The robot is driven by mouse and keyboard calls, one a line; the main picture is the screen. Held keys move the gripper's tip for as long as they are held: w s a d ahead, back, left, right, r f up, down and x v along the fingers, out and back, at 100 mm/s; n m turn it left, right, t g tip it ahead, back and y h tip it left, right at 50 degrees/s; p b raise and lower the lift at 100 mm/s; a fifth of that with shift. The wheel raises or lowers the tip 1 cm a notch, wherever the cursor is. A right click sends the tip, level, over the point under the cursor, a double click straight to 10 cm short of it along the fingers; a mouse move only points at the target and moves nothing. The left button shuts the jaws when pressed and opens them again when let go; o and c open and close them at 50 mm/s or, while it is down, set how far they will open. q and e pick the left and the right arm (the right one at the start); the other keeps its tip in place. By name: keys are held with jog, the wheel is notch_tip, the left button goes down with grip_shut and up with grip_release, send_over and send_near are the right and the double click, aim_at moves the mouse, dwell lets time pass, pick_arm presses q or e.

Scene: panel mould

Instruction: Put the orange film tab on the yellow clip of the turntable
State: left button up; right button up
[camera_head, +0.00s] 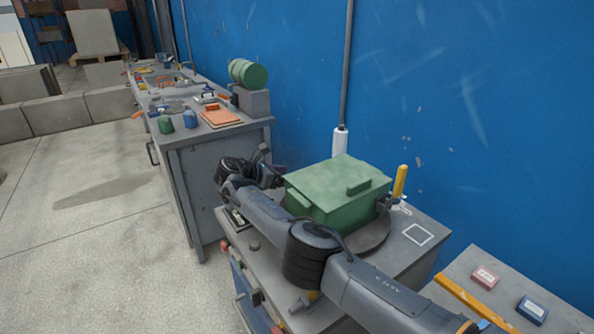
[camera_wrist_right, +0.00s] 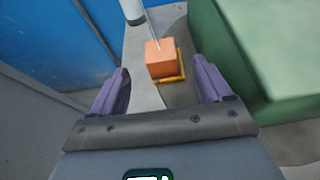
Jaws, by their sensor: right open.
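The orange film tab (camera_wrist_right: 160,57), a small block, shows in the right wrist view below a white roll (camera_wrist_right: 132,10). A thin line runs from the roll to the tab. A yellow clip (camera_wrist_right: 176,79) shows along the tab's right and lower edges; I cannot tell whether they touch. My right gripper (camera_wrist_right: 160,72) is open, its purple fingers either side of the tab in the picture, holding nothing. The grey turntable (camera_head: 372,239) carries a green lidded mould (camera_head: 325,193). In the head view, my right arm crosses before them, hiding the tab. My left gripper is out of view.
The green mould (camera_wrist_right: 275,45) stands close beside the right finger. The blue wall (camera_head: 460,110) is behind. A yellow upright piece (camera_head: 400,182) stands behind the turntable. Red (camera_head: 485,277) and blue (camera_head: 532,308) boxes lie on the right bench. The left floor is open.

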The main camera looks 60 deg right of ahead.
jog(key=p+v, duration=0.1)
jog(key=v, duration=0.3)
jog(key=shift+a+r, duration=0.1)
jog(key=shift+a, duration=0.1)
jog(key=shift+r, duration=0.1)
